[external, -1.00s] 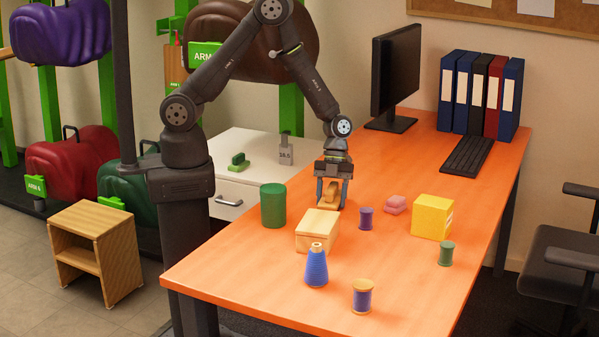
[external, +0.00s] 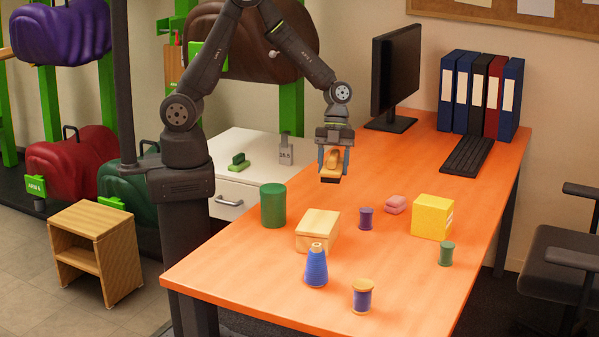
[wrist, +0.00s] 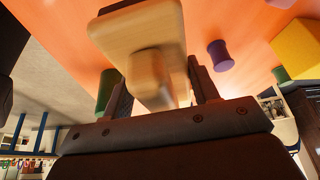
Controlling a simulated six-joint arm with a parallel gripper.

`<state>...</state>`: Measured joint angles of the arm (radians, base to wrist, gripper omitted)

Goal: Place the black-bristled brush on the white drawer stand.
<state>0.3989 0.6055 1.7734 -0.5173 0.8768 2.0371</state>
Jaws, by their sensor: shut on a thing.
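My gripper (external: 333,164) is shut on a wooden-handled brush (external: 331,160) with dark bristles underneath. It holds the brush above the orange table, clear of its surface. The white drawer stand (external: 238,192) is left of my gripper, beside the table. On its top are a green brush-like item (external: 238,162) and a small grey weight-like block (external: 285,152). Bare top shows between and around them.
On the orange table (external: 400,180) are a green cylinder (external: 273,205), a wooden box (external: 317,231), a blue thread cone (external: 316,267), several spools, a pink item (external: 395,204) and a yellow box (external: 432,217). A monitor (external: 395,75) stands behind, right of my gripper.

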